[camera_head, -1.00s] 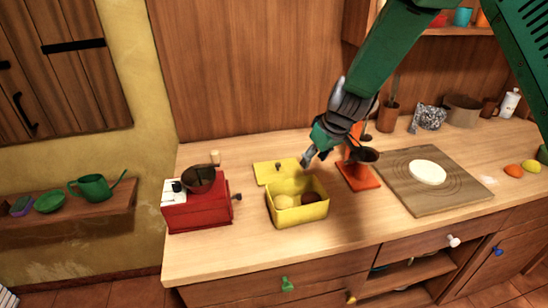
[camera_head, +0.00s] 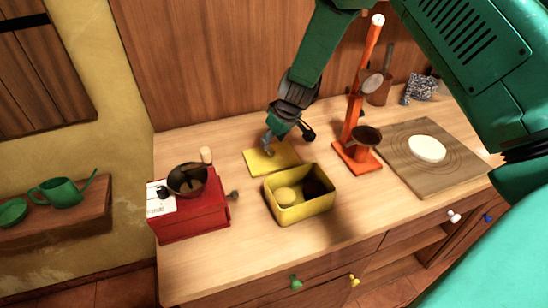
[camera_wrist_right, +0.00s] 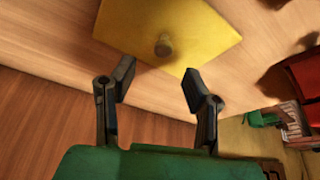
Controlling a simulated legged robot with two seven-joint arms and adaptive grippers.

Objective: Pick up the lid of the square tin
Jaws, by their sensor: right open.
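The yellow square tin (camera_head: 300,210) stands open on the counter with a pale round thing and a dark round thing inside. Its flat yellow lid (camera_head: 270,160) lies on the counter just behind it. In the right wrist view the lid (camera_wrist_right: 190,30) shows a small round knob (camera_wrist_right: 163,46) near its middle. My right gripper (camera_head: 287,146) is above the back part of the lid. In the wrist view its two fingers (camera_wrist_right: 158,92) are spread and empty, and the knob lies beyond the fingertips, between their lines. My left gripper is not in view.
A red grinder (camera_head: 190,215) stands left of the tin. An orange stand (camera_head: 357,150) with a dark cup is to the right, then a wooden board (camera_head: 440,170) with a white disc. The counter in front of the tin is clear.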

